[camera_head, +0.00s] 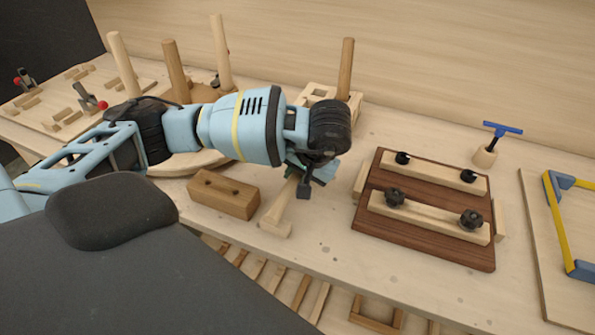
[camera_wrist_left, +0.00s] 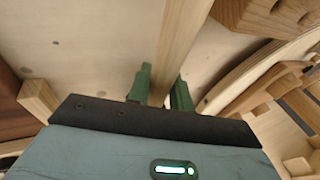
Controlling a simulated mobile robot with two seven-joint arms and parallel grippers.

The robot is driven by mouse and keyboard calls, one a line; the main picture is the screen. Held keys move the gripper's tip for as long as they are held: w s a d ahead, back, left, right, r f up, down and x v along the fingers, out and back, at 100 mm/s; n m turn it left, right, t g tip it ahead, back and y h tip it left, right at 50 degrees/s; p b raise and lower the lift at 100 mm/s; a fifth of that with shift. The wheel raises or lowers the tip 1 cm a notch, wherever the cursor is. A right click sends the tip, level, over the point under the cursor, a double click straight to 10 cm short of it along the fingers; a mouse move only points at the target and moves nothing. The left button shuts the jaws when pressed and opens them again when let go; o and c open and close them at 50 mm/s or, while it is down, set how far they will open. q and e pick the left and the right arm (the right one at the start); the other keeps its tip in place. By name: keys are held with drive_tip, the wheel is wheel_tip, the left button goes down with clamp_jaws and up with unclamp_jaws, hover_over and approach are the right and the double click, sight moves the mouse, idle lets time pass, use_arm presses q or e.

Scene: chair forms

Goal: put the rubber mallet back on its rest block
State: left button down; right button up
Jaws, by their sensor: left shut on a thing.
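My left gripper (camera_head: 303,186) reaches over the bench from the left, pointing down. In the left wrist view its two green fingers (camera_wrist_left: 163,92) are shut on a pale wooden bar (camera_wrist_left: 184,40), one on each side. In the head view this looks like the handle of a pale wooden T-shaped piece (camera_head: 279,213), with its short crosspiece toward the bench front. I take it for the mallet; no dark rubber head can be made out. A brown wooden block (camera_head: 223,194) with two dark spots lies left of it. I cannot tell whether it is the rest block.
A dark brown board (camera_head: 425,252) with two clamped pale bars lies to the right. A blue-handled tool (camera_head: 502,130) stands behind it. A tray with a blue and yellow frame (camera_head: 561,210) is far right. Upright wooden legs (camera_head: 173,70) stand behind my arm.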

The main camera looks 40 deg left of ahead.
use_arm(q)
drive_tip(key=shift+f, duration=0.4)
use_arm(e)
drive_tip(key=shift+f, duration=0.2)
use_arm(q)
drive_tip(key=shift+f, duration=0.1)
use_arm(e)
drive_tip(key=shift+a, duration=0.1)
use_arm(q)
drive_tip(key=c, duration=1.2)
unclamp_jaws()
drive_tip(key=shift+o, duration=0.2)
use_arm(e)
drive_tip(key=shift+s+f, duration=0.15)
drive_tip(key=shift+s, duration=0.3)
use_arm(q)
drive_tip(key=v, duration=0.7)
drive_tip(key=shift+d+r, duration=0.2)
drive_tip(key=shift+r, duration=0.15)
use_arm(e)
drive_tip(key=shift+w+r, duration=0.6)
drive_tip(key=shift+w, duration=0.2)
